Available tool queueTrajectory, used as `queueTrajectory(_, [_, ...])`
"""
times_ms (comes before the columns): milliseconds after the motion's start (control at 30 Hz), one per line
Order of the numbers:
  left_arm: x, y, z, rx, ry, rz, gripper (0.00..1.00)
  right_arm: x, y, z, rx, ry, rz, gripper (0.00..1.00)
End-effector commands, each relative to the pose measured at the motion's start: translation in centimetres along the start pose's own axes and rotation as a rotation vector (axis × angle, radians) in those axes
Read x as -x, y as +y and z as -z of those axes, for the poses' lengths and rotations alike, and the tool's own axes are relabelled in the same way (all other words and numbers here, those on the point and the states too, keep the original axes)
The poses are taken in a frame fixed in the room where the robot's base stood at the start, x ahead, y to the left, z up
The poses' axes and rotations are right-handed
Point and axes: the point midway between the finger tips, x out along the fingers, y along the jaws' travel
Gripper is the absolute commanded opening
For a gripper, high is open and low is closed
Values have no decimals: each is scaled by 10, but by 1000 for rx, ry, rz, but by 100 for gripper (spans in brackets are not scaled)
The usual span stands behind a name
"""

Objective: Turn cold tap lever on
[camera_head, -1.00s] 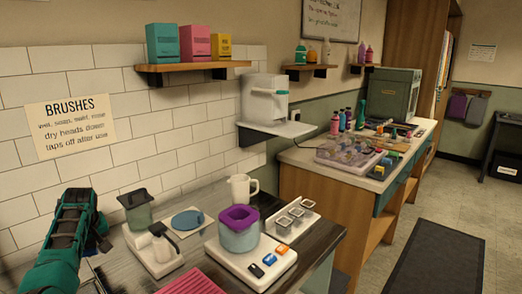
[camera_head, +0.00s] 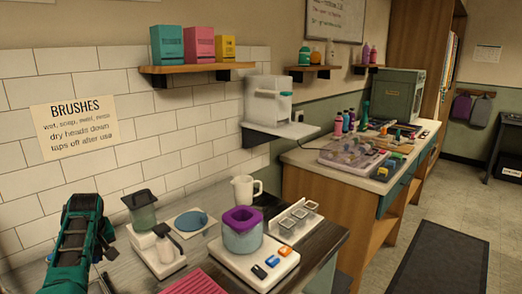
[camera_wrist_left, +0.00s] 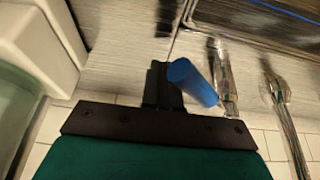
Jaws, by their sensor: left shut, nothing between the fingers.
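A blue cylinder (camera_wrist_left: 192,83), which looks like the cold tap lever, shows in the left wrist view just right of my left gripper (camera_wrist_left: 158,82). The black fingers are shut with nothing between them. The lever lies beside the fingers and overlaps them in the picture; I cannot tell whether they touch. A shiny metal tap part (camera_wrist_left: 224,78) stands right of the lever. In the head view my green left arm comes in at the lower left, and the tap is not visible there. My right gripper is not in view.
A dark sink-like basin (camera_wrist_left: 270,22) is at the wrist view's upper right, with metal pieces (camera_wrist_left: 275,90) below it. In the head view, a white appliance with a green jar (camera_head: 143,212), a purple-rimmed pot (camera_head: 242,232) and a white mug (camera_head: 244,188) stand on the counter near my arm.

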Motion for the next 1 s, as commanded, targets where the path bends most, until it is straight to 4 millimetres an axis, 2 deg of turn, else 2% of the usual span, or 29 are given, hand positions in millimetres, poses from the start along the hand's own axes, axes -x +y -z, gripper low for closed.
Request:
queueTrajectory(433, [1, -1, -3, 0, 0, 0, 0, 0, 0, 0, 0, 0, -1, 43])
queueTrajectory(800, [6, -8, -17, 0, -1, 0, 0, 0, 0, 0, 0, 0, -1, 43])
queueTrajectory(1000, [7, -8, -18, 0, -1, 0, 0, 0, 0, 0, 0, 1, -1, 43])
